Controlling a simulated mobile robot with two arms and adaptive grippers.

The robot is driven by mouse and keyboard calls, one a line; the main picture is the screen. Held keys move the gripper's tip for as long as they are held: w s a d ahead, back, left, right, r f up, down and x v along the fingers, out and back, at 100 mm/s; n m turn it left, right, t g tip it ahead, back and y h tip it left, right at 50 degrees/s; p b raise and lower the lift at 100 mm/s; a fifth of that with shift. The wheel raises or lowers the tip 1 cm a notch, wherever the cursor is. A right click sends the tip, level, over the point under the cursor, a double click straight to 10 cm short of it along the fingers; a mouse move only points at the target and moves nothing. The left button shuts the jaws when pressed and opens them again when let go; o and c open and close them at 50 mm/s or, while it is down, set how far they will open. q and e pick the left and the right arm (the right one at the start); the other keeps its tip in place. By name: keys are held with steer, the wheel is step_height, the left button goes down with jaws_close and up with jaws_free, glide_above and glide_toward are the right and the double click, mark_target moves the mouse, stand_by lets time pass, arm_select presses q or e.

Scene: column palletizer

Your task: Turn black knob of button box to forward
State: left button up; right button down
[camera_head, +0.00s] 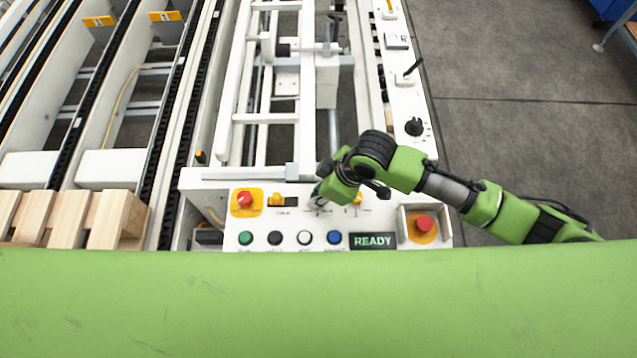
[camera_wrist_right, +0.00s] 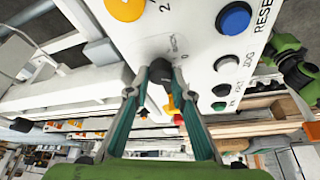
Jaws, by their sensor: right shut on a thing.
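The white button box (camera_head: 225,220) lies below the middle of the head view, its panel facing up. The black knob (camera_wrist_right: 160,72) shows in the right wrist view, between the two fingers of my right gripper (camera_wrist_right: 155,88). The fingers are shut on it from both sides. In the head view my right gripper (camera_head: 321,195) comes down on the panel and hides the knob, so its pointing direction cannot be read. Small lettering beside the knob is partly covered. My left gripper is not in view.
The panel also carries a red knob on yellow (camera_head: 244,199), a green button (camera_head: 245,238), a blue button (camera_head: 334,237), a READY sign (camera_head: 373,241) and a red emergency button (camera_head: 424,224). Wooden blocks (camera_head: 68,219) lie at the left. Open floor (camera_head: 520,130) is at the right.

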steer(key=m+p, duration=0.2)
steer(key=shift+s+r+t+p, duration=0.1)
steer(key=shift+r+t+p, duration=0.15)
steer(key=shift+t+p, duration=0.1)
steer(key=shift+f+m+t+h+p, duration=0.25)
steer(key=shift+m+h+p, duration=0.15)
steer(key=shift+m+p, duration=0.4)
steer(key=c, duration=1.8)
jaws_free()
steer(key=shift+r, duration=0.2)
steer(key=v, duration=1.1)
steer(key=shift+s+d+r, duration=0.1)
steer(key=shift+d+r, duration=0.1)
steer(key=shift+r, duration=0.05)
